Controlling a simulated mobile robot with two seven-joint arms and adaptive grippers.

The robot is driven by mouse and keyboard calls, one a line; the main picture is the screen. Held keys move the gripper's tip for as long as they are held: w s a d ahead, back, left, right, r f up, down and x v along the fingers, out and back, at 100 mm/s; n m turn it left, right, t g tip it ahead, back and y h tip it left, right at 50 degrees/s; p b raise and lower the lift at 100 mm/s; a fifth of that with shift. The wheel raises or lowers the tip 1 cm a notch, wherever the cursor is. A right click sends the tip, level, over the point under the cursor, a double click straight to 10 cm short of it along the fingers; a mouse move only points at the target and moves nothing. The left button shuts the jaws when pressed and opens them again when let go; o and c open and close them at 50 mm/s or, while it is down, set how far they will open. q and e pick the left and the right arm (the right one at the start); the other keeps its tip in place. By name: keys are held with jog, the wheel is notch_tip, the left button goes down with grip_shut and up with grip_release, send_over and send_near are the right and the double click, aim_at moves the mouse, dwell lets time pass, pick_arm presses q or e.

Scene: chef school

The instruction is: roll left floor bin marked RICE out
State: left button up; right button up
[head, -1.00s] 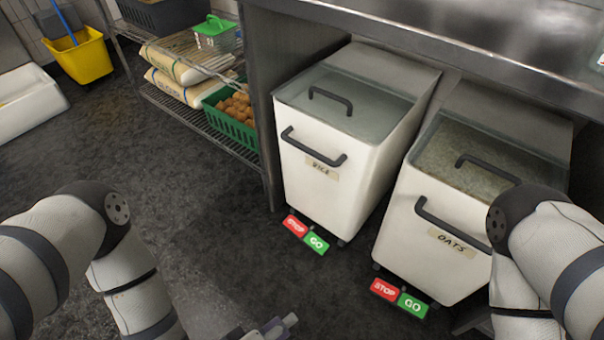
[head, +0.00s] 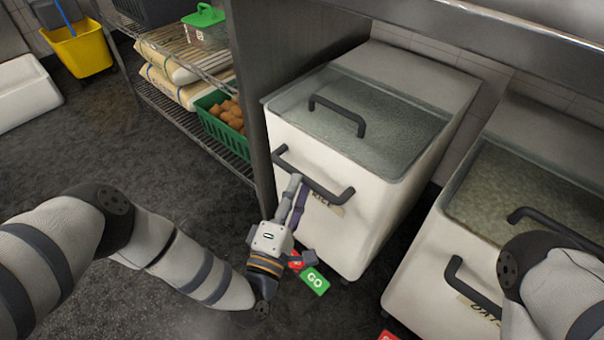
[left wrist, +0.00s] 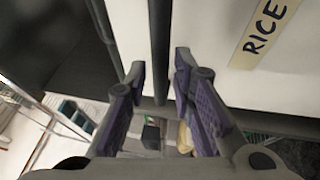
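The white RICE bin (head: 350,245) stands under the steel counter at the left, with a clear lid and a dark front handle (head: 312,180). Its RICE label also shows in the left wrist view (left wrist: 265,33). My left gripper (head: 297,190) is at the bin's front, at the handle. In the left wrist view my left gripper (left wrist: 159,78) is open, its purple-padded fingers apart on either side of the dark handle bar (left wrist: 160,35). The green GO pedal (head: 314,281) shows below the bin; the red STOP pedal (head: 296,262) is partly hidden by my gripper. My right gripper is out of view.
The OATS bin (head: 430,270) stands to the right, partly behind my right arm. A wire shelf (head: 183,115) with sacks and a green crate (head: 215,128) stands left of the counter's side panel (head: 245,100). Dark floor (head: 100,150) is free at left.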

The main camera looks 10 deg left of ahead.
aim_at(301, 173)
pick_arm(q)
jog(key=shift+x, duration=1.9)
grip_shut()
